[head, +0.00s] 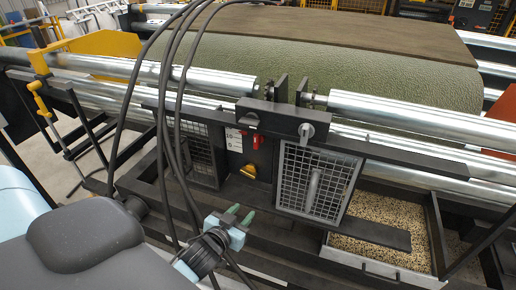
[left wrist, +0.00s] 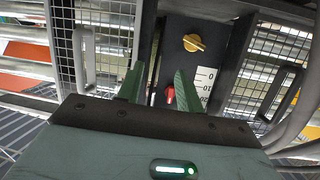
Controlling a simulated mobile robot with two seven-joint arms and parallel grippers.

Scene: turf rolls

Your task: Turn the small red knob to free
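The small red knob (head: 257,141) sits on the dark control panel, beside a white scale label (head: 234,139) and above a yellow knob (head: 249,171). In the left wrist view the red knob (left wrist: 170,95) shows between the two green fingers, with the yellow knob (left wrist: 194,43) beyond it. My left gripper (head: 240,213) is open and empty, in front of and below the panel in the head view. The fingers appear apart from the red knob. The knob's exact setting is too small to read. My right gripper is not in view.
Wire-mesh guards with handles (head: 316,176) flank the panel. Black cables (head: 172,110) hang in front, left of the panel. Metal rollers (head: 400,113) and a green turf roll (head: 330,70) lie above. A tray of grain (head: 385,225) is at lower right.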

